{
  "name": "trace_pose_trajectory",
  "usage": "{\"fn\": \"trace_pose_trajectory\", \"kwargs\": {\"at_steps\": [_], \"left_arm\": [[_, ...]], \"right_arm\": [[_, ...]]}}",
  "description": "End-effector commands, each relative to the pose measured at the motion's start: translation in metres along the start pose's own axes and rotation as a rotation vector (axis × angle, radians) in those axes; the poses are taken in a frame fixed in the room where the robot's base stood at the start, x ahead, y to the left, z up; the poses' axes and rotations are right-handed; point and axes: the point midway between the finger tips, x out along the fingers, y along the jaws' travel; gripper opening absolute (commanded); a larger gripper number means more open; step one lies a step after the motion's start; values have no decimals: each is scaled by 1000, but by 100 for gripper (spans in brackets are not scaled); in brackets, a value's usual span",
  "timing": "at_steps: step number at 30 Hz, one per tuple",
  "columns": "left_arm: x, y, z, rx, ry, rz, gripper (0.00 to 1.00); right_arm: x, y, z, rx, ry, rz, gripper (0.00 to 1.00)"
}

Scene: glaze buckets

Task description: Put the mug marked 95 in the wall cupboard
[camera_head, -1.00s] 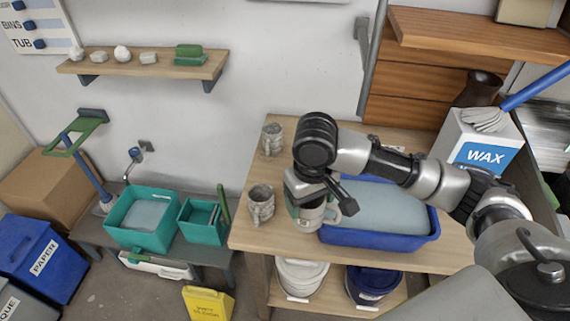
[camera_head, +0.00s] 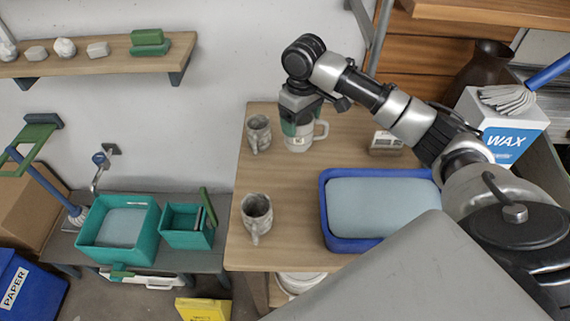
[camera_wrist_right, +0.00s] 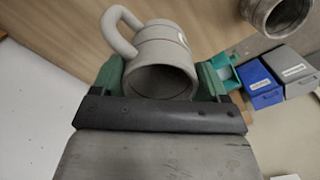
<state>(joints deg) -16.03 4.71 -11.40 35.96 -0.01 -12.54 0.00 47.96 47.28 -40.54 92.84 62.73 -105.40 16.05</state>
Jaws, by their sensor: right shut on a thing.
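My right gripper (camera_head: 299,112) is shut on a grey-white mug (camera_head: 299,143), near the back of the wooden table. In the right wrist view, this mug (camera_wrist_right: 163,60) sits between the green finger pads, its mouth towards the camera and its handle to the upper left. A pale label shows on it, but its number is too small to read. Two other grey mugs stand on the table: a back one (camera_head: 258,134) and a front one (camera_head: 257,214). I cannot make out a wall cupboard. My left gripper is not in view.
A blue tub (camera_head: 330,232) with pale blue contents stands on the wooden table (camera_head: 293,205). A small sign (camera_head: 386,143) stands behind it. A WAX box (camera_head: 503,132) is at the right. A wall shelf (camera_head: 95,64) holds several small objects. The table between the mugs and tub is clear.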

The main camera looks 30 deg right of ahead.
Motion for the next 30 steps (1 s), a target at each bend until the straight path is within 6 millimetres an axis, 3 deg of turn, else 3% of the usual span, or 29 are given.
{"fn": "trace_pose_trajectory", "kwargs": {"at_steps": [1, 4, 14, 25, 30], "left_arm": [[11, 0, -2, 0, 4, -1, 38], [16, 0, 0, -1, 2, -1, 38], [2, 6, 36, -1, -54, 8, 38], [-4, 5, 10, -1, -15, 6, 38], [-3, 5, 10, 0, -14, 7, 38]], "right_arm": [[12, 1, 0, 1, 1, 1, 41], [20, 1, 0, 2, 0, 1, 41], [70, 0, 1, 3, -1, 1, 41], [114, 0, 1, 3, -1, 1, 41], [119, 0, 0, 2, 2, 2, 41]]}}
